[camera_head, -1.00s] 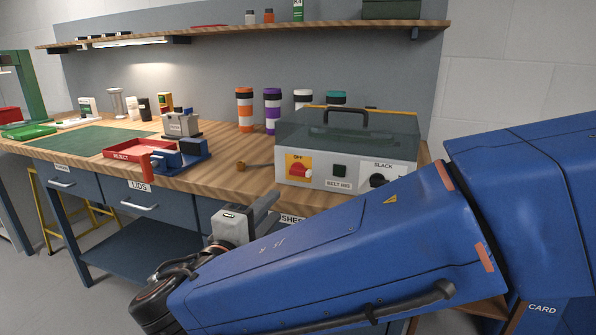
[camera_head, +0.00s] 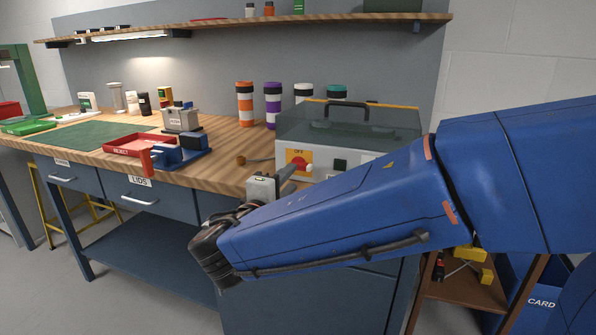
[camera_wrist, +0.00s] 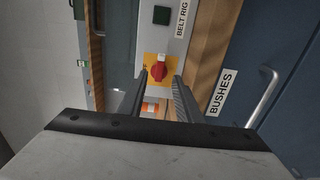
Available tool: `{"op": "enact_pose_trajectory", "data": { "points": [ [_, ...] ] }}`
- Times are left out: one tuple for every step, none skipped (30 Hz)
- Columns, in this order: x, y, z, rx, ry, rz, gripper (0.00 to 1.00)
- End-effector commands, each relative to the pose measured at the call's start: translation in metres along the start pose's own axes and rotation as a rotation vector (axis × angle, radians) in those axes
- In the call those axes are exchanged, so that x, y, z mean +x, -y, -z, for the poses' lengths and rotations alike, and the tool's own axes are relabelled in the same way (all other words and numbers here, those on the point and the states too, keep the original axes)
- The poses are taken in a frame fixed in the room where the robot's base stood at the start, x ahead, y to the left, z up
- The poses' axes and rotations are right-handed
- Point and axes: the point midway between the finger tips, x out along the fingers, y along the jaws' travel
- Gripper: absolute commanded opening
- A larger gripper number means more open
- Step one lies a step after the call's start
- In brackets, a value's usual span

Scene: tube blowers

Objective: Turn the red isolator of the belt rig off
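The belt rig (camera_head: 375,137) is a grey box with a clear cover and a black handle on the wooden bench. Its red isolator (camera_head: 302,166) is a red knob on a yellow plate, low at the left of the front panel, with "OFF" printed above it. In the wrist view the red knob (camera_wrist: 158,72) shows between and just beyond the tips of my gripper (camera_wrist: 159,84). The two fingers are apart, one on each side, with nothing held. In the head view my gripper (camera_head: 288,174) is just in front of the panel and overlaps the plate's lower left.
A dark square button (camera_head: 339,165) sits right of the isolator. My blue arm hides the panel's right part. A red reject tray (camera_head: 138,144) and a blue fixture (camera_head: 183,155) stand to the left on the bench. Striped tubes (camera_head: 245,104) stand behind.

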Motion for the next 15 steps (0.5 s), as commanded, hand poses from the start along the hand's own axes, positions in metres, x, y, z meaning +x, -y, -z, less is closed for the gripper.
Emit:
{"op": "enact_pose_trajectory", "data": {
  "points": [
    [0.008,0.0,-0.001,0.0,0.003,0.0,0.31],
    [0.012,0.0,-0.001,0.0,0.004,0.0,0.31],
    [0.018,0.0,-0.001,0.0,0.004,0.0,0.31],
    [0.022,0.0,-0.001,0.0,0.004,0.001,0.31],
    [0.026,0.0,-0.001,0.0,0.003,0.0,0.31],
    [0.031,0.0,-0.001,0.0,0.004,-0.001,0.31],
    [0.035,0.0,-0.001,0.0,0.003,0.0,0.31],
    [0.039,0.0,-0.001,0.0,0.003,0.0,0.31],
    [0.044,0.0,-0.001,0.0,0.003,0.0,0.31],
    [0.047,0.0,-0.001,0.0,0.004,0.0,0.31],
    [0.05,0.0,-0.001,0.0,0.003,0.0,0.31],
    [0.053,0.0,0.0,-0.001,0.002,0.0,0.31],
    [0.056,0.0,0.0,-0.001,0.001,0.0,0.31],
    [0.058,0.0,0.0,-0.001,0.002,0.0,0.31],
    [0.06,0.0,0.0,-0.001,0.002,0.0,0.31]
  ]
}}
